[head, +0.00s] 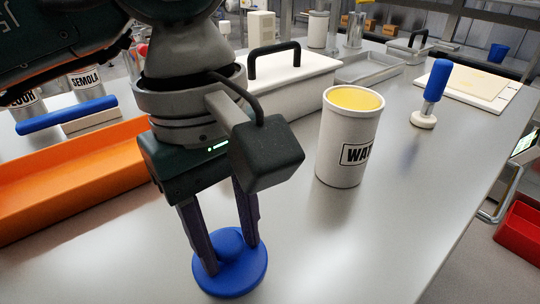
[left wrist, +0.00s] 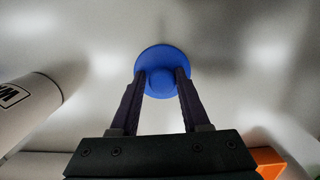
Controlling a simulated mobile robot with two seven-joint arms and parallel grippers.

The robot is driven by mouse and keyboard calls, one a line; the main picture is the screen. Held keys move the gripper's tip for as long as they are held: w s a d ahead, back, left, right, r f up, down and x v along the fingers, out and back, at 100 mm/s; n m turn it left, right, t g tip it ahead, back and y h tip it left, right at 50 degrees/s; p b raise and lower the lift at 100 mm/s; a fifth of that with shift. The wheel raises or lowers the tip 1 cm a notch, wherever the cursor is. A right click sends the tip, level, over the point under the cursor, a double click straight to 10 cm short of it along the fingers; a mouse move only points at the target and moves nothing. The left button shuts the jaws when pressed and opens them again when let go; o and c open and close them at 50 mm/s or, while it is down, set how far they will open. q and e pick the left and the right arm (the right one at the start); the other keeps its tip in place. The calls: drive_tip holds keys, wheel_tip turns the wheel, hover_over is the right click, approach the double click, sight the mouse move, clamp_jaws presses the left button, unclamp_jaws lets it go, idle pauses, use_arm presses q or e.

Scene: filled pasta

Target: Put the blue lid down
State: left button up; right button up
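The blue lid (head: 246,281) is a round disc with a knob, low over the bare steel table at the front of the head view. My left gripper (head: 232,258) points down with one finger on each side of the knob, shut on it. The left wrist view shows the lid (left wrist: 163,53) beyond the fingertips of the gripper (left wrist: 161,82), with the knob between them. The lid looks about level. I cannot tell whether its underside touches the table. My right gripper is not in view.
A white canister (head: 343,160) with yellow contents, lettered "WAT", stands open right of my gripper. An orange tray (head: 75,178) lies to the left. A white box with a black handle (head: 290,85) stands behind. A blue-handled tool (head: 433,90) stands further right. The front right tabletop is clear.

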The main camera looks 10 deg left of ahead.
sight(222, 231)
use_arm(q)
drive_tip(key=shift+o, duration=1.4)
drive_tip(key=shift+r+p, duration=0.35)
wheel_tip(222, 231, up, 12)
drive_tip(key=a+p, duration=0.1)
drive_tip(key=shift+w+f, duration=0.2)
drive_tip(key=shift+w, duration=0.15)
